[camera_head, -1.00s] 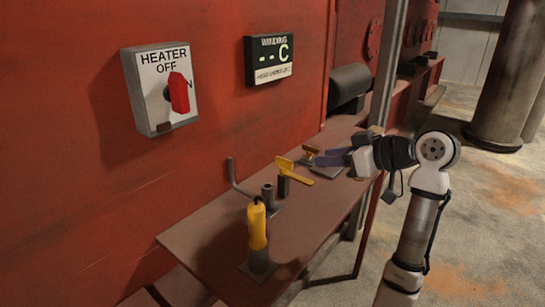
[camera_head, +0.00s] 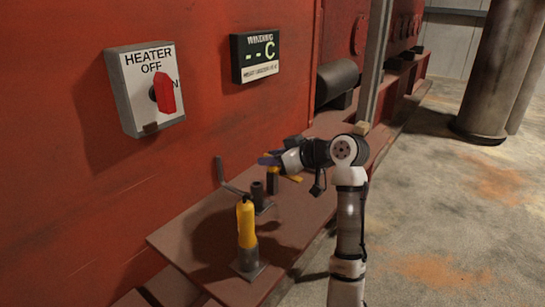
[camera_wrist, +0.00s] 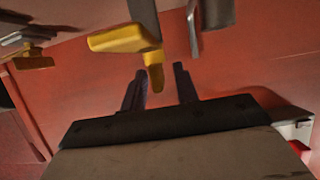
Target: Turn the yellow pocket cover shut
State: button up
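The yellow piece that looks like the pocket cover (camera_wrist: 120,38) has a flat plate and a rounded tab in the wrist view. In the head view only bits of the yellow cover (camera_head: 294,178) show, beside a black post, with my arm hiding most of it. My gripper (camera_head: 266,159) is over the bench beside the cover. In the wrist view my gripper (camera_wrist: 160,74) has its two dark fingers apart. The tab's end appears in line with the gap at the fingertips; I cannot tell whether it touches a finger.
A yellow-handled tool (camera_head: 246,224) stands upright near the front of the bench (camera_head: 190,238). A bent grey rod (camera_head: 221,172) and a dark cylinder (camera_head: 258,192) stand behind it. Another yellow piece (camera_wrist: 34,62) shows in the wrist view. The red wall carries a heater switch (camera_head: 146,88).

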grip_shut()
